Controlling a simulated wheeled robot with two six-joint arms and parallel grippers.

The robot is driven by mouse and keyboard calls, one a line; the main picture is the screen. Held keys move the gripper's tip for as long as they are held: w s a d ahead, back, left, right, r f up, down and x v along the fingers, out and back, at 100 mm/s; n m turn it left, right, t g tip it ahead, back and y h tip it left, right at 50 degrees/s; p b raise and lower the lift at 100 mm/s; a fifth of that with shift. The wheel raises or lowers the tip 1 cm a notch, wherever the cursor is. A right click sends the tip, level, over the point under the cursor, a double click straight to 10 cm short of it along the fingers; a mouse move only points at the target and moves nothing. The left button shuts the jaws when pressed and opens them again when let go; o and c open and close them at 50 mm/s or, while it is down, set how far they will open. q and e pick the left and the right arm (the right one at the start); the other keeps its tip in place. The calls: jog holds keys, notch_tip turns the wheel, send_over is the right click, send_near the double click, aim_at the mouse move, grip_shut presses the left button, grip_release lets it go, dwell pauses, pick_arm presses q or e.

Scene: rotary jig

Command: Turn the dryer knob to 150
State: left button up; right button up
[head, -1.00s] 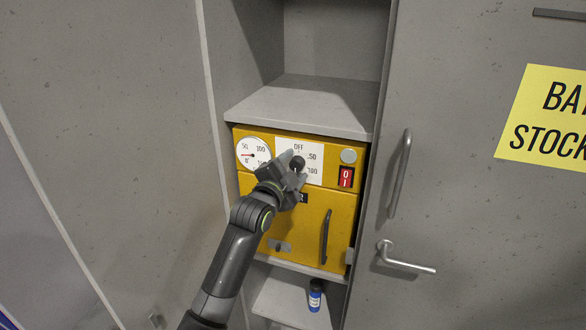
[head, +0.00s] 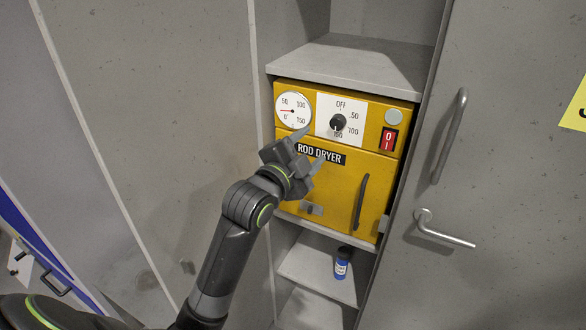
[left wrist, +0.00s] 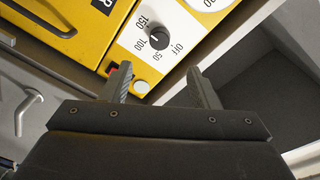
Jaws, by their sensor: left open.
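The dryer knob (head: 338,122) is a black round dial on a white plate in the yellow rod dryer's (head: 330,190) front. Its plate reads OFF at top, then 50, 100 and 150 clockwise. My right gripper is out of view.
The dryer sits in a grey cabinet below a shelf (head: 345,58). A gauge (head: 293,110) is left of the knob, a red switch (head: 388,138) right. A blue bottle (head: 342,263) stands on the lower shelf. A grey door with handles (head: 450,135) is at right.

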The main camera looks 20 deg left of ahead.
pick_arm(q)
jog(key=shift+s+a+b, duration=0.2)
jog(key=shift+s+b, duration=0.05)
jog(key=shift+s, duration=1.2)
jog(key=shift+s+a+b, duration=0.15)
jog(key=shift+s+b, duration=0.1)
jog(key=shift+s, duration=1.2)
